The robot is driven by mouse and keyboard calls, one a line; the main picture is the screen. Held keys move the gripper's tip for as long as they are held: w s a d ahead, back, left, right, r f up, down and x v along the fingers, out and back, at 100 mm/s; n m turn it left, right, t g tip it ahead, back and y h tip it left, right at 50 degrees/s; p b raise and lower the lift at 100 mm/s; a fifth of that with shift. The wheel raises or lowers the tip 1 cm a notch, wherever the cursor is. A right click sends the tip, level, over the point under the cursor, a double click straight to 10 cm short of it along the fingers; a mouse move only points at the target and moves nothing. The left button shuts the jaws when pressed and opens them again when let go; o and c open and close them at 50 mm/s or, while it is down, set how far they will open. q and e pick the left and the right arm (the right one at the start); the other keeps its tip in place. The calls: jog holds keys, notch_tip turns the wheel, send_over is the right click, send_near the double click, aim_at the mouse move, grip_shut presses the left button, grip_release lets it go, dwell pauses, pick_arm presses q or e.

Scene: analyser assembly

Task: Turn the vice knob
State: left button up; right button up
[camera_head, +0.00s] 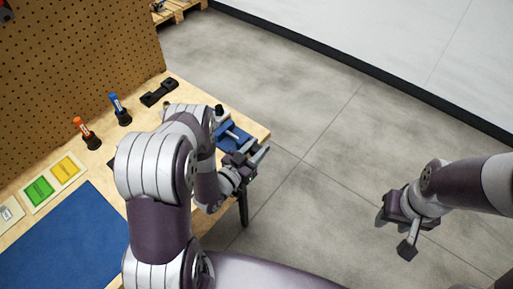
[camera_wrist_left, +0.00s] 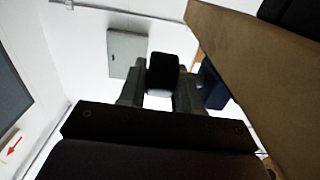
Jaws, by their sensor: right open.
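The blue vice (camera_head: 232,135) sits at the right end of the wooden table, partly covered by my left arm. My left gripper (camera_head: 258,154) is at the vice's front side, by the table edge. In the left wrist view, a dark block (camera_wrist_left: 162,73), which looks like the vice knob, lies between the fingers of my left gripper (camera_wrist_left: 160,92). I cannot tell whether the fingers press on it. A dark blue part, likely the vice body (camera_wrist_left: 213,86), shows beside the right finger. My right gripper (camera_head: 393,232) is open and empty over the floor, away from the table.
The table (camera_head: 93,170) holds a blue mat (camera_head: 65,240), green (camera_head: 39,190) and yellow (camera_head: 66,168) cards, an orange-topped tool (camera_head: 86,132), a blue-topped tool (camera_head: 119,108) and a black holder (camera_head: 159,92). A pegboard (camera_head: 80,60) stands behind. The floor at right is clear.

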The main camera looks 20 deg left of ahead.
pick_arm(q)
jog(key=shift+r+p, duration=0.15)
jog(key=shift+p, duration=0.4)
jog(key=g+p, duration=0.1)
jog(key=p, duration=0.1)
jog(key=g+y+p, duration=0.1)
jog(key=g+p, duration=0.1)
jog(key=shift+w+r+g+p, duration=0.15)
jog(key=shift+g+p, duration=0.15)
jog(key=shift+p, duration=0.1)
jog(key=shift+d+f+g+y+p, duration=0.1)
jog(key=shift+f+g+y+p, duration=0.1)
jog(key=shift+g+y+p, duration=0.55)
jog(key=shift+w+f+g+p, duration=0.1)
jog(key=shift+f+g+p, duration=0.1)
jog(key=shift+g+p, duration=0.55)
jog(key=o, duration=0.7)
